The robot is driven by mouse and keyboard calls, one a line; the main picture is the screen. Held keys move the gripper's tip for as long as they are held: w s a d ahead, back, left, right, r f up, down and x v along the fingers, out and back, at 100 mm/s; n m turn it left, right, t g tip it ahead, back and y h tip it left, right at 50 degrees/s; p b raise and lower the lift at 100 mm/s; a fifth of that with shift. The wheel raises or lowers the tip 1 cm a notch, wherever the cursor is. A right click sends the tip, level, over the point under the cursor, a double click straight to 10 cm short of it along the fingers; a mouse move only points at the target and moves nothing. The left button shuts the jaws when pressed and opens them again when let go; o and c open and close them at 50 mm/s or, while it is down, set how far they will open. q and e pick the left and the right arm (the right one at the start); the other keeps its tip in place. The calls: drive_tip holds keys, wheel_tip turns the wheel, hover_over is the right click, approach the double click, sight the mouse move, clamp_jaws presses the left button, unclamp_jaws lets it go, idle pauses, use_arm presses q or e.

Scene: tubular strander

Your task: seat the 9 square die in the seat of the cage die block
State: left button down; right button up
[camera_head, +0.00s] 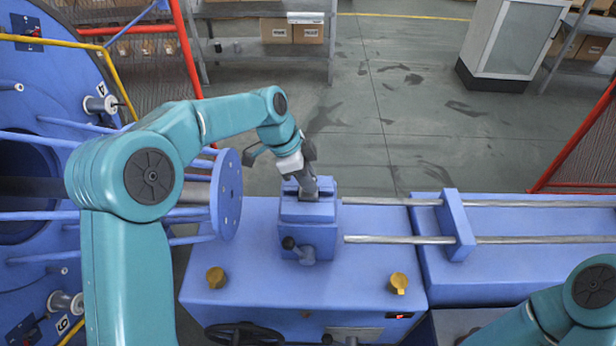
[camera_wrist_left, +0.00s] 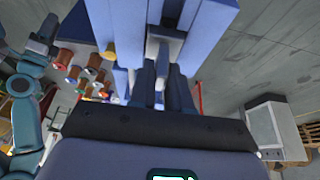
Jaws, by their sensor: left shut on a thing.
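The cage die block (camera_head: 307,240) is a blue block on the blue machine bed, with a dark-knobbed handle on its front. My left gripper (camera_head: 309,190) is over the top of this block, pointing down into it. In the left wrist view my left gripper (camera_wrist_left: 162,85) is shut on a light grey piece (camera_wrist_left: 166,42), which I take to be the 9 square die. The piece lies between blue walls of the block (camera_wrist_left: 200,25). The fingers and block hide much of it, so I cannot tell whether it rests in the seat. My right gripper (camera_wrist_left: 42,38) is small and dark at the left of the wrist view.
Two steel rods (camera_head: 390,239) run right from the block through a blue bracket (camera_head: 457,225). Brass knobs (camera_head: 216,277) stand on the bed. A round blue plate (camera_head: 228,194) is left of the block. Several spools (camera_wrist_left: 78,72) show in the wrist view.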

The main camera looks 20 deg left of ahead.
use_arm(q)
drive_tip(key=c, duration=1.5)
unclamp_jaws()
drive_tip(key=shift+w+f, duration=0.1)
drive_tip(key=shift+f, duration=0.05)
drive_tip(key=o, duration=0.4)
drive_tip(key=shift+r, duration=0.25)
drive_tip(key=v, duration=1.2)
drive_tip(key=shift+b, duration=0.35)
drive_tip(key=shift+f, duration=0.15)
